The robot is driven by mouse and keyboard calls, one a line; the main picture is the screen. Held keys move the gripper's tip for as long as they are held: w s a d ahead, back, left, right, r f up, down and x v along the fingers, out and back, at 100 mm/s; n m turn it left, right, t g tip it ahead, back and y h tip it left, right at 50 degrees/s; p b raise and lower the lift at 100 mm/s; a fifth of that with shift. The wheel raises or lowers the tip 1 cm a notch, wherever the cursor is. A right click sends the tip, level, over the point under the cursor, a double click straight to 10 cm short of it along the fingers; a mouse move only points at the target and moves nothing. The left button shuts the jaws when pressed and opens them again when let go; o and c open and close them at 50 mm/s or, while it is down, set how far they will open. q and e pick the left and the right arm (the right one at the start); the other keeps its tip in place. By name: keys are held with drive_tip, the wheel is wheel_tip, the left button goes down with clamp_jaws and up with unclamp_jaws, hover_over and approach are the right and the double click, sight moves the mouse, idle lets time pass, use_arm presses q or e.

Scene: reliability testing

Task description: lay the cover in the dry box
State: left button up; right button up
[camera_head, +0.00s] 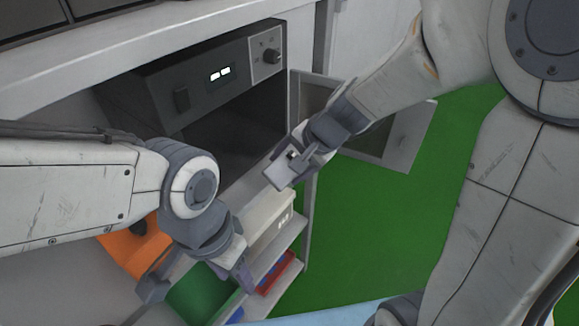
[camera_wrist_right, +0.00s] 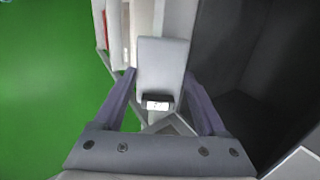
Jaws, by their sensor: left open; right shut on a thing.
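The cover is a pale grey piece (camera_wrist_right: 162,62) with a small dark part bearing a white label, between the fingers of my right gripper (camera_wrist_right: 160,97) in the right wrist view. In the head view, my right gripper (camera_head: 298,163) holds the cover (camera_head: 280,174) just outside the front of the dry box. The dry box (camera_head: 190,88) is a dark cabinet with a lit display; its dark opening (camera_head: 238,128) shows, and its door (camera_head: 405,142) with a window stands open. My left gripper (camera_head: 198,284) is open and empty at the lower left, over the shelf area.
Below the dry box, a shelf (camera_head: 282,252) holds a pale box (camera_head: 270,218) and red and blue items (camera_head: 275,273). An orange object (camera_head: 128,248) and a green object (camera_head: 195,293) lie near my left gripper. The green floor (camera_head: 385,225) is clear.

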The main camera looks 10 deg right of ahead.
drive_tip(key=shift+w+a+f+p, duration=0.2)
drive_tip(key=shift+w+a+p, duration=0.1)
drive_tip(key=shift+w+a, duration=0.5)
drive_tip(key=shift+w+a+f+p, duration=0.2)
drive_tip(key=shift+w+a+p, duration=0.05)
drive_tip(key=shift+w+a, duration=0.6)
drive_tip(key=shift+w+a+f+p, duration=0.2)
drive_tip(key=shift+w+a+p, duration=0.1)
drive_tip(key=shift+w+a, duration=0.5)
drive_tip(key=shift+w+a+f+p, duration=0.3)
drive_tip(key=shift+w+a+p, duration=0.3)
drive_tip(key=shift+w+a, duration=0.55)
drive_tip(key=shift+w+a+f+p, duration=0.3)
drive_tip(key=shift+w+a+p, duration=0.35)
drive_tip(key=shift+w+a, duration=0.5)
drive_tip(key=shift+w+a+f+p, duration=0.3)
drive_tip(key=shift+w+a+p, duration=0.3)
drive_tip(key=shift+w+a, duration=0.55)
drive_tip(key=o, duration=1.3)
drive_tip(key=shift+f, duration=0.1)
drive_tip(key=shift+s, duration=0.1)
